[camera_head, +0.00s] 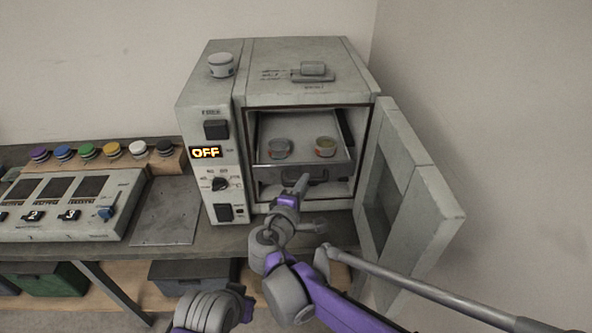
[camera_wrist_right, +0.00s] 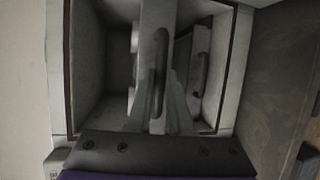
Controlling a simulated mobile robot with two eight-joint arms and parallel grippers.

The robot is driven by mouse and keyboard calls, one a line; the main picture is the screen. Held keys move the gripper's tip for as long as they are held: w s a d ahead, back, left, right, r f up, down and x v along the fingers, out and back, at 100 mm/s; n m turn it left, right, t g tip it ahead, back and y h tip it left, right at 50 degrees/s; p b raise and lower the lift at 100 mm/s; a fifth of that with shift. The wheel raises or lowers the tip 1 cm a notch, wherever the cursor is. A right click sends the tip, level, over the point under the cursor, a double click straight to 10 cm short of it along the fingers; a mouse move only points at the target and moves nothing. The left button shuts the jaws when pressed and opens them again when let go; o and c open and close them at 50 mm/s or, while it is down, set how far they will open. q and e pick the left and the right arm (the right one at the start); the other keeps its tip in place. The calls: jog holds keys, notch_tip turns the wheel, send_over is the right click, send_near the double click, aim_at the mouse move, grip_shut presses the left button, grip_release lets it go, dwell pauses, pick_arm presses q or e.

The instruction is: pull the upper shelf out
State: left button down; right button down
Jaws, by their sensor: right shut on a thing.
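My right gripper (camera_head: 301,183) reaches into the oven's front and is shut on the upper shelf's handle. In the right wrist view the picture is turned sideways; the upper shelf's dark handle (camera_wrist_right: 158,75) lies between the fingers. The lower shelf's handle (camera_wrist_right: 202,75) is apart to its right, and that shelf's front looks farther back. My left gripper is not in view.
The oven door (camera_head: 410,190) stands open to the right, close to my right arm. A control panel (camera_head: 212,170) reading OFF is left of the opening. A console (camera_head: 70,205) and several coloured knobs lie farther left. A metal plate (camera_head: 167,220) lies between.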

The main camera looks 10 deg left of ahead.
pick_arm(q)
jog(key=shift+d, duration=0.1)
pick_arm(e)
jog(key=s+d, duration=0.4)
jog(key=s, duration=1)
jog(key=shift+w, duration=0.1)
jog(key=c, duration=0.8)
grip_release()
jog(key=shift+c, duration=0.2)
